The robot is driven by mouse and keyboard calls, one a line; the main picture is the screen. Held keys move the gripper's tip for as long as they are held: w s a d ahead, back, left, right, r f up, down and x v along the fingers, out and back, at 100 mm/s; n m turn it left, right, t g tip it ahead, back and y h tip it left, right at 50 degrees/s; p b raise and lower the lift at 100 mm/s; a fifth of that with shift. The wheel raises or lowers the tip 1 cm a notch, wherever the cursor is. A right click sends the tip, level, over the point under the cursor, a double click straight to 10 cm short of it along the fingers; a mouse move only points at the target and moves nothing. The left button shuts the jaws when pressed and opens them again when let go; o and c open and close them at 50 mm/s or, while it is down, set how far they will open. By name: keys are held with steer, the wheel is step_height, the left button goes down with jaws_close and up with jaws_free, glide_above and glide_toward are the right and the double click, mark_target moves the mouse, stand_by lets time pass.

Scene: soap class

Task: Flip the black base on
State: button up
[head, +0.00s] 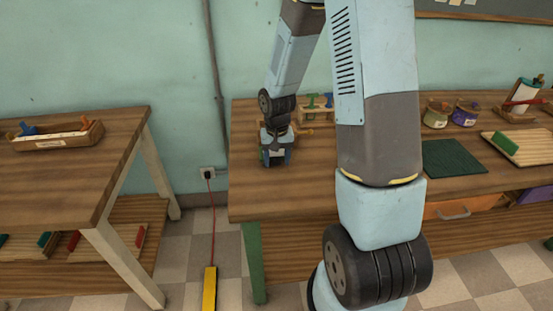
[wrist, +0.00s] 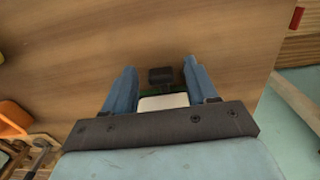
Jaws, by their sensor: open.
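My gripper (head: 276,157) is low over the left part of the main workbench in the head view, pointing down. In the wrist view my gripper (wrist: 158,68) shows two blue fingers spread apart. A small black block (wrist: 161,76), seemingly the black base, lies between the fingertips on the wooden top. A green edge and a pale piece (wrist: 163,101) show just below it in the picture, partly hidden by my gripper. I cannot tell whether the fingers touch the block. In the head view my gripper hides it.
The workbench (head: 300,180) carries a wooden caddy (head: 318,112) behind my gripper, a dark green mat (head: 452,157) and several jars to the right. A yellow strip (head: 210,288) lies on the floor, its red cord running to a wall outlet. A second table (head: 70,165) stands left.

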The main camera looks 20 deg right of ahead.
step_height(320, 180, up, 14)
steer(key=shift+f, duration=0.15)
stand_by(0.4)
stand_by(0.3)
steer(key=s+d+r+n+t, duration=0.1)
steer(key=s+r+t, duration=0.4)
steer(key=s+r, duration=1.3)
steer(key=s+n, duration=0.1)
steer(key=s, duration=0.3)
steer(key=shift+d+r+t, duration=0.25)
steer(key=shift+r+t, duration=0.05)
steer(key=shift+r, duration=0.05)
